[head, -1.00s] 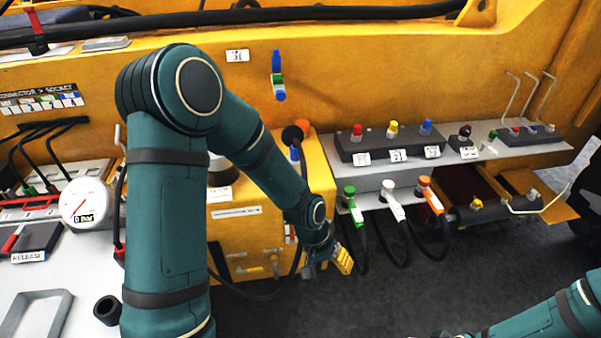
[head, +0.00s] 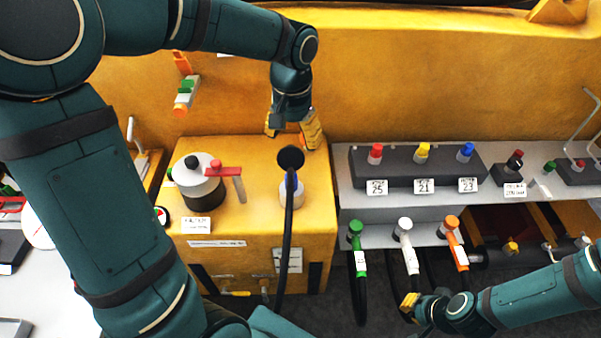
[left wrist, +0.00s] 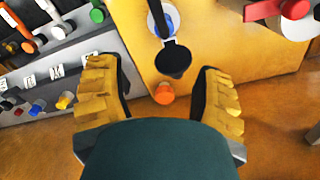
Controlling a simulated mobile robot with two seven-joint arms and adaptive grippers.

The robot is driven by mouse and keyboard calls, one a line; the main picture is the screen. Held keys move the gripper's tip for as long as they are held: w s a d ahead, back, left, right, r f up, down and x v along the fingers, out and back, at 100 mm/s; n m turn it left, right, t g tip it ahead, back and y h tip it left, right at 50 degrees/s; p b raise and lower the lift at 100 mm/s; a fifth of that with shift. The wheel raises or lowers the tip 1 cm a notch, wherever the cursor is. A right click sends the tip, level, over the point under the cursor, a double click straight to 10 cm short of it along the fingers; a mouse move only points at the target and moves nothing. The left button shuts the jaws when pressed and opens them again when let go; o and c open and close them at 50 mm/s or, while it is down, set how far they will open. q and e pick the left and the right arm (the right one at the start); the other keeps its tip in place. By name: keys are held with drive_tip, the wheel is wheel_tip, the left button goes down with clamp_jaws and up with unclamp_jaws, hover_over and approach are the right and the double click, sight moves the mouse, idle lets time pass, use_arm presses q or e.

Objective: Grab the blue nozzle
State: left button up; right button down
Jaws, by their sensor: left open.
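The blue nozzle (head: 292,183) stands in a white round holder on the yellow box, partly hidden by a black hose and a round black cap. In the left wrist view, blue and white parts of it (left wrist: 165,20) show at the top centre, beyond the black cap. My left gripper (head: 292,130) is open and empty behind the cap, with its yellow fingers pointing down, apart from the nozzle. Its fingers also frame the left wrist view (left wrist: 158,78). My right gripper (head: 409,302) is near the white nozzle's hose; its jaw opening is unclear.
A white pot-like vessel with a red handle (head: 199,180) stands left of the holder. Green (head: 356,234), white (head: 403,230) and orange (head: 452,229) nozzles hang at the right shelf. An orange knob (left wrist: 164,94) lies between my left fingers.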

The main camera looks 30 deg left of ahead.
sight(292, 168)
use_arm(q)
wheel_tip(292, 168, down, 8)
drive_tip(key=shift+s+b, duration=0.15)
drive_tip(key=shift+b, duration=0.45)
drive_tip(key=shift+s+a+f, duration=0.1)
drive_tip(key=shift+s+f, duration=0.05)
drive_tip(key=shift+f, duration=0.25)
drive_tip(key=shift+a+f+b, duration=0.2)
drive_tip(key=shift+f+b, duration=0.15)
drive_tip(key=shift+f, duration=2)
clamp_jaws()
